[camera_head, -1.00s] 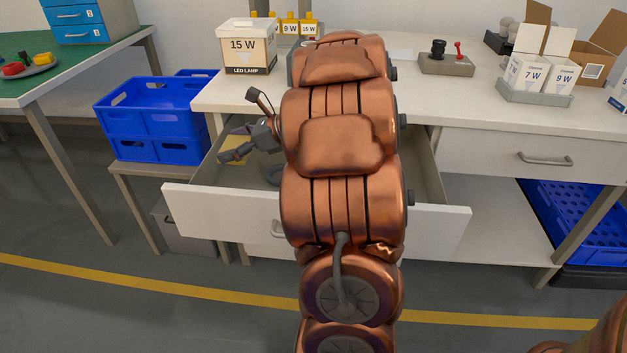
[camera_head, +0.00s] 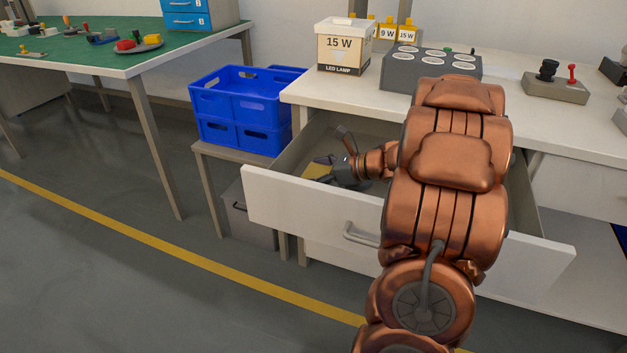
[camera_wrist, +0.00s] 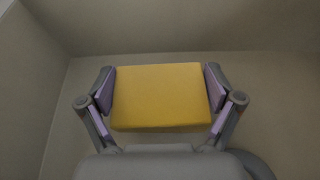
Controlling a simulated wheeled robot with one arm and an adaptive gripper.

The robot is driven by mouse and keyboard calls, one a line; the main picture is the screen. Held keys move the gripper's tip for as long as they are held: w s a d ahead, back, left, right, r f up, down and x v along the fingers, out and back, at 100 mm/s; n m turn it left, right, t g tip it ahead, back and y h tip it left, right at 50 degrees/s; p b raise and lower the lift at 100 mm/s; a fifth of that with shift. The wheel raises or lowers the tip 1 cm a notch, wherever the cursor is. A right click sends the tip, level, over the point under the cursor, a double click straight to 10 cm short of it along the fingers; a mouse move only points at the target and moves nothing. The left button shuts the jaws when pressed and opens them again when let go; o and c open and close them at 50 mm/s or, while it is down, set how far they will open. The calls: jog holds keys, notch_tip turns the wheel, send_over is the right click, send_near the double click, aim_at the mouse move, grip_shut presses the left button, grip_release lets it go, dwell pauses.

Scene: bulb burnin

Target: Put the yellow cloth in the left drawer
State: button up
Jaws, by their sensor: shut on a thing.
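The yellow cloth (camera_wrist: 160,95) looks like a folded, flat-sided block in the wrist view, between the two purple-padded fingers of my gripper (camera_wrist: 160,90). The pads touch its left and right sides. In the head view, a bit of the cloth (camera_head: 317,171) shows beside my gripper (camera_head: 325,178), inside the open left drawer (camera_head: 310,208). The drawer's grey floor and walls surround the cloth in the wrist view. I cannot tell whether the cloth rests on the drawer floor. My arm hides the right part of the drawer.
A grey round-edged thing (camera_wrist: 255,165) shows at the lower right of the wrist view. The 15 W lamp box (camera_head: 342,48) and a grey test panel (camera_head: 425,70) stand on the bench above. A blue crate (camera_head: 245,105) stands left of the drawer.

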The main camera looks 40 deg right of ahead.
jog(key=shift+f, duration=0.95)
jog(key=shift+f+b, duration=0.15)
jog(key=shift+b, duration=0.2)
jog(key=o, duration=0.8)
jog(key=shift+o, duration=0.2)
jog(key=shift+r+p, duration=0.3)
jog(key=shift+p, duration=0.15)
jog(key=p+v, duration=0.1)
jog(key=v, duration=1.1)
jog(key=shift+a+f, duration=0.1)
jog(key=shift+f, duration=0.05)
